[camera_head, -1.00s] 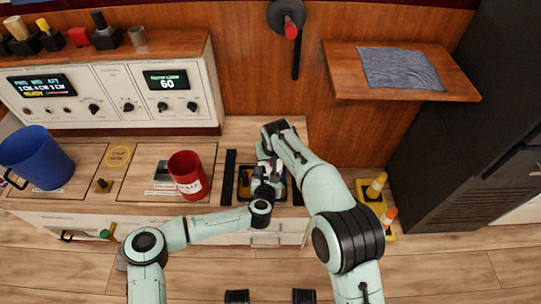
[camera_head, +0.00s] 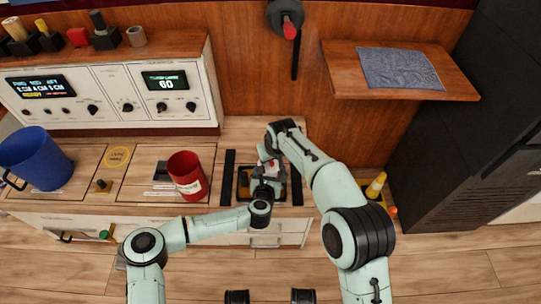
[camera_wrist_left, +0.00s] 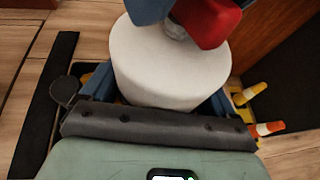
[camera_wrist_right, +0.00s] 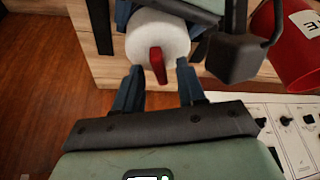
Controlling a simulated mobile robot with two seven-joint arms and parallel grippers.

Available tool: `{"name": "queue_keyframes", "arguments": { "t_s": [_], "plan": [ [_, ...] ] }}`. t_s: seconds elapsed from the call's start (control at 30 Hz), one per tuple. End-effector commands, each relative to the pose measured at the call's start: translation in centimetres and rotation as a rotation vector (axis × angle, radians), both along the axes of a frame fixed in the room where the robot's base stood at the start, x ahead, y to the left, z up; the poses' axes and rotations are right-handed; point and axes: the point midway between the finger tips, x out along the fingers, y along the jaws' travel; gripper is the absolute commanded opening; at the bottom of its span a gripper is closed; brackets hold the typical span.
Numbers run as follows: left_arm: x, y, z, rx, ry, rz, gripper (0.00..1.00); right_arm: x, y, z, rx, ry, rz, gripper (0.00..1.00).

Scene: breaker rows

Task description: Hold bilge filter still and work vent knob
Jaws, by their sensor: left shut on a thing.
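The bilge filter is a white cylinder (camera_wrist_left: 165,65), upright in the left wrist view. A red vent knob (camera_wrist_left: 208,22) sits on its top. My left gripper (camera_wrist_left: 163,90) is shut on the filter, a blue finger on each side. In the right wrist view the filter top (camera_wrist_right: 140,35) and the knob (camera_wrist_right: 157,66) show. My right gripper (camera_wrist_right: 158,68) is open above the filter, its fingertips on either side of the knob with gaps visible. In the head view my arms mostly hide the filter and knob.
A dark tray (camera_head: 242,190) with yellow inside lies around the filter on the counter. A red container (camera_head: 187,176) and a blue bucket (camera_head: 38,160) stand to its left. A control panel (camera_head: 120,95) is behind. A wooden shelf (camera_head: 345,85) juts out at right.

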Motion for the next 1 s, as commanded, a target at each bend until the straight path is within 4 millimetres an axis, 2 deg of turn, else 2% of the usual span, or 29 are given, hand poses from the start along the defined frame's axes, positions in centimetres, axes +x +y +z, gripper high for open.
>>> {"name": "queue_keyframes", "arguments": {
  "t_s": [0.27,0.37,0.8,1.0],
  "plan": [
    [0.0,-0.1,0.2,0.0,-0.003,-0.001,0.32,0.0,0.0,0.1,0.0,-0.001,0.0,0.39],
    [0.0,-0.1,0.2,0.0,-0.003,-0.001,0.32,-0.2,-0.1,0.8,0.001,-0.003,-0.001,0.39],
    [0.0,-0.1,0.2,0.0,-0.003,-0.002,0.32,-3.2,-1.3,8.7,0.002,-0.004,0.0,0.39],
    [0.0,-0.1,0.2,0.0,-0.003,-0.002,0.32,-4.1,-1.6,10.7,0.001,-0.001,0.0,0.39]
  ]
}}
